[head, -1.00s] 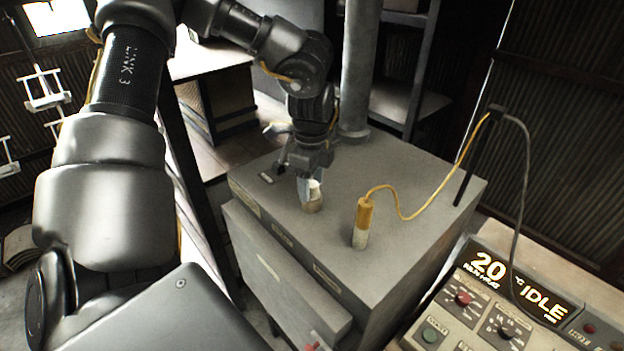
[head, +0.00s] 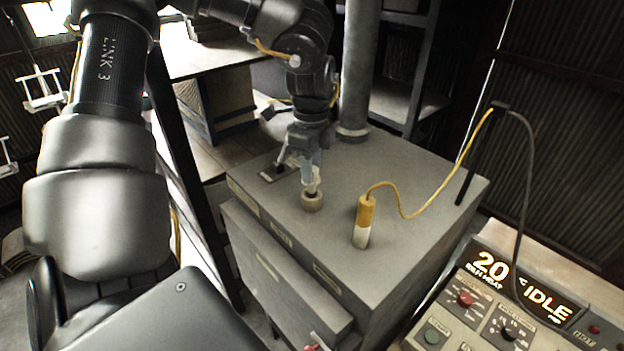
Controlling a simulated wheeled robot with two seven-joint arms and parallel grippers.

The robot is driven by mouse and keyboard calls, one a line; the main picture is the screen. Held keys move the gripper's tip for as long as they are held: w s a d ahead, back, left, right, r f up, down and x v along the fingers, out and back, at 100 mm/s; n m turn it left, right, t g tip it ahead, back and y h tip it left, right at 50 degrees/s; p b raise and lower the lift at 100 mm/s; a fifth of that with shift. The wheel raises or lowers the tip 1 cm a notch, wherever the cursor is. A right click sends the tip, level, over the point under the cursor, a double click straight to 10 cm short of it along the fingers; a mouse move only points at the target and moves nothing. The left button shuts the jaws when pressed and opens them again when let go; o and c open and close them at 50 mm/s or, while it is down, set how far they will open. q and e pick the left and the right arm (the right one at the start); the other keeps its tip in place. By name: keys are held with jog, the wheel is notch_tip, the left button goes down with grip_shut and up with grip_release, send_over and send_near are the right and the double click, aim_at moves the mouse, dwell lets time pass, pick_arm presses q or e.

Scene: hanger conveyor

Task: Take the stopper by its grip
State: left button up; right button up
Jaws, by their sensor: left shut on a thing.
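The stopper (head: 312,201) is a small beige round piece at the top of the grey box (head: 400,190), left of the yellow-and-white probe. My left gripper (head: 311,182) comes down from above and is shut on the stopper's narrow upper grip. The fingers hide most of that grip. The stopper's wide lower part shows below the fingertips. I cannot tell whether it sits in the top or is slightly raised. My right gripper is not in view.
The yellow-and-white probe (head: 363,222) stands upright on the box top, its yellow cable looping to a dark post (head: 477,155). A grey pipe (head: 358,80) rises behind the gripper. A control panel (head: 510,305) reading "20" and "IDLE" is at lower right.

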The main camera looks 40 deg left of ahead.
pick_arm(q)
notch_tip(320, 180, up, 8)
jog(key=shift+f+b, duration=0.15)
jog(key=shift+b, duration=0.95)
notch_tip(320, 180, up, 7)
jog(key=shift+f+p, duration=0.2)
jog(key=shift+p, duration=0.25)
